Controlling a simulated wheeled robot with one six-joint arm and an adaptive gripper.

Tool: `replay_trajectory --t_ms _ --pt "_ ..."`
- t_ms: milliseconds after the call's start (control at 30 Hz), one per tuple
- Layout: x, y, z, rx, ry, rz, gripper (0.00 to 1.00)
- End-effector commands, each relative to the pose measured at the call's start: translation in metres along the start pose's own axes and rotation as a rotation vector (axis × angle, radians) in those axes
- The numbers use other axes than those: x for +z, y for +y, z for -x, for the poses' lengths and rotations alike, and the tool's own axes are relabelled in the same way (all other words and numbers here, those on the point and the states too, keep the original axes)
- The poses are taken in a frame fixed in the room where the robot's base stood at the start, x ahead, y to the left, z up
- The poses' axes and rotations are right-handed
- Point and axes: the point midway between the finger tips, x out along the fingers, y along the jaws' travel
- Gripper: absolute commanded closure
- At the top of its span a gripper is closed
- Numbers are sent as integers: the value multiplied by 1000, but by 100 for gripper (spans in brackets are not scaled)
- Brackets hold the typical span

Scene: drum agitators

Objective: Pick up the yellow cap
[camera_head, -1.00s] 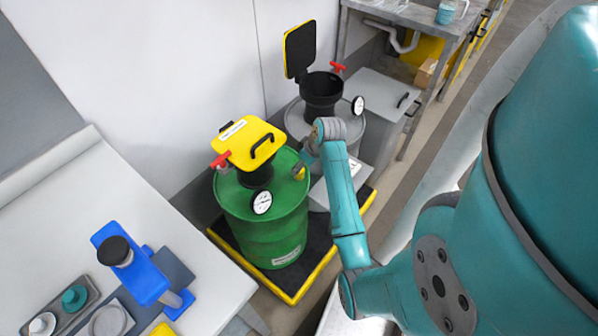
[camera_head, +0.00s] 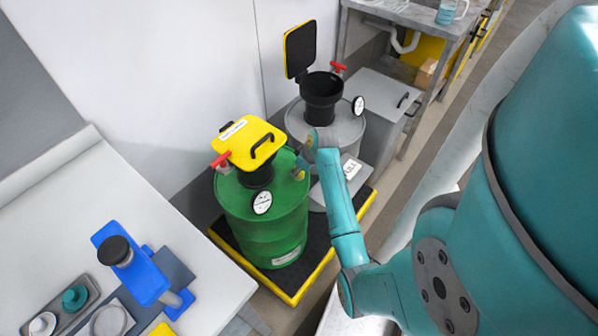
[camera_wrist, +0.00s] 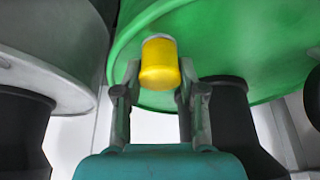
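The yellow cap (camera_wrist: 159,64) sits on a pale fitting at the edge of the green drum (camera_head: 262,222). In the wrist view it is centred between the fingertips of my gripper (camera_wrist: 159,82). The fingers are spread apart, one on each side of the cap, with little room between them and it. I see no clear grip on it. In the head view the cap (camera_head: 298,174) is a small yellow spot at the drum's right upper rim, partly hidden by my gripper (camera_head: 306,166).
The green drum carries a yellow lid (camera_head: 250,142), a red valve handle (camera_head: 219,160) and a gauge (camera_head: 262,202). A grey drum (camera_head: 345,128) with a black funnel (camera_head: 321,92) stands close behind. A white table (camera_head: 205,245) is at left.

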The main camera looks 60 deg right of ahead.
Motion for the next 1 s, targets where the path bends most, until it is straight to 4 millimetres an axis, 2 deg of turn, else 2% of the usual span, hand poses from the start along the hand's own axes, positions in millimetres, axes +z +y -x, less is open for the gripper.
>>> replay_trajectory --t_ms 67,100,333,433,800,1000 --pt "0 0 0 0 0 0 77" --pt "0 0 0 0 0 0 81" --pt "0 0 1 0 0 0 81" --pt "-4 0 8 2 2 1 81" --pt "-29 1 69 2 3 1 81" --pt "-37 0 88 0 1 0 81"
